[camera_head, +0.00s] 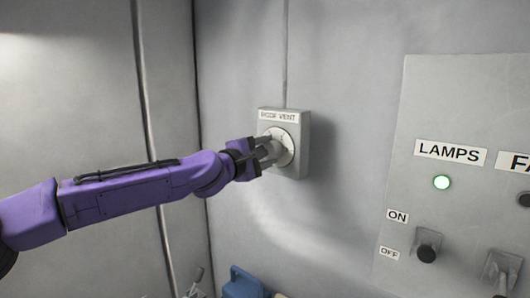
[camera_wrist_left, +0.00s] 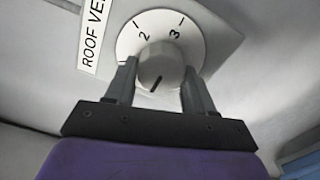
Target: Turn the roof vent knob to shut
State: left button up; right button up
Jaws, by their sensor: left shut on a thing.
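The roof vent box (camera_head: 301,133) is a grey unit on the wall, with a "ROOF VENT" label on top and a round white dial. My left gripper (camera_head: 267,153) reaches it from the left and covers part of the dial. In the left wrist view the grey knob (camera_wrist_left: 160,64) sits between the two fingers of my left gripper (camera_wrist_left: 161,85), which is shut on it. A dark pointer mark shows on the knob's lower part. The dial (camera_wrist_left: 190,27) shows the numerals 2 and 3; its lower part is hidden. My right gripper is not in view.
A blue object (camera_head: 243,284) lies low at the bottom. The wall between box and panel is clear.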

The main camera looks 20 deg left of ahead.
pick_arm(q)
jog(key=o, duration=1)
jog(key=shift+w, duration=0.15)
jog(key=shift+o, duration=0.2)
jog(key=v, duration=1)
jog(key=shift+s+b, duration=0.25)
jog(key=shift+b, duration=0.05)
jog(key=shift+a, duration=0.1)
